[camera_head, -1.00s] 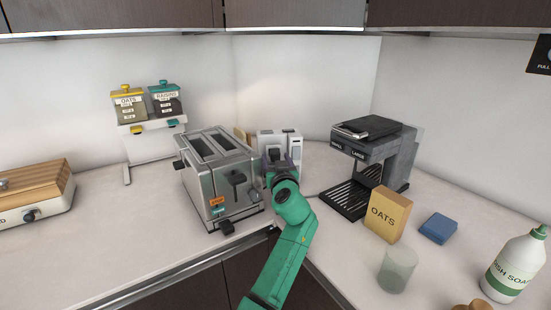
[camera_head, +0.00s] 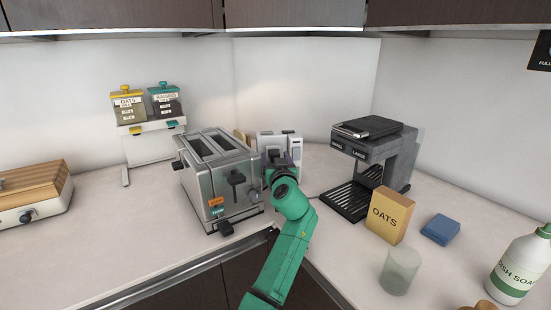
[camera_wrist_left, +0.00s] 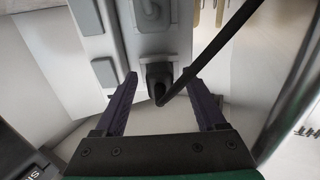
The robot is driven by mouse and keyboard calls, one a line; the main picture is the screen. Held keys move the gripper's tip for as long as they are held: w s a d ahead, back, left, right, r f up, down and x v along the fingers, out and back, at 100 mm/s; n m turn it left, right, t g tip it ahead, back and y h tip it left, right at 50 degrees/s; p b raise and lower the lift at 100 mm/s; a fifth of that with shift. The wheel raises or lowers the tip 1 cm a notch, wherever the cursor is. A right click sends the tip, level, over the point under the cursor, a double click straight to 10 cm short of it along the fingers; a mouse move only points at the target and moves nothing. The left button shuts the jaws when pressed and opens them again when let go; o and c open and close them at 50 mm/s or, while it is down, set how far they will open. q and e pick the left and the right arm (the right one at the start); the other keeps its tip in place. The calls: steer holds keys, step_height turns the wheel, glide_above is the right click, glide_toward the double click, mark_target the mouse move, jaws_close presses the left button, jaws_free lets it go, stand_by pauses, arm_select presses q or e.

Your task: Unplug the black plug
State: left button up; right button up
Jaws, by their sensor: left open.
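The black plug (camera_wrist_left: 157,79) sits in the lower part of a pale grey socket box (camera_wrist_left: 112,45) in the left wrist view. A thick black cord (camera_wrist_left: 222,42) runs from it up to the right. My left gripper (camera_wrist_left: 160,82) is open, with one dark finger on each side of the plug and visible gaps between. In the head view, my left gripper (camera_head: 281,168) is in front of the socket box (camera_head: 288,144) in the back corner; the gripper and wrist hide the plug there. My right gripper is not in view.
A steel toaster (camera_head: 219,180) stands close to the left of my gripper. A coffee machine (camera_head: 374,160) stands to the right, with an oats box (camera_head: 390,215), a cup (camera_head: 398,272), a blue block (camera_head: 440,229) and a soap bottle (camera_head: 522,265) nearby.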

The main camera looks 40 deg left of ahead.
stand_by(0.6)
arm_select(q)
steer(key=shift+b, duration=0.3)
jaws_close()
steer(key=shift+d+f, duration=0.15)
stand_by(1.4)
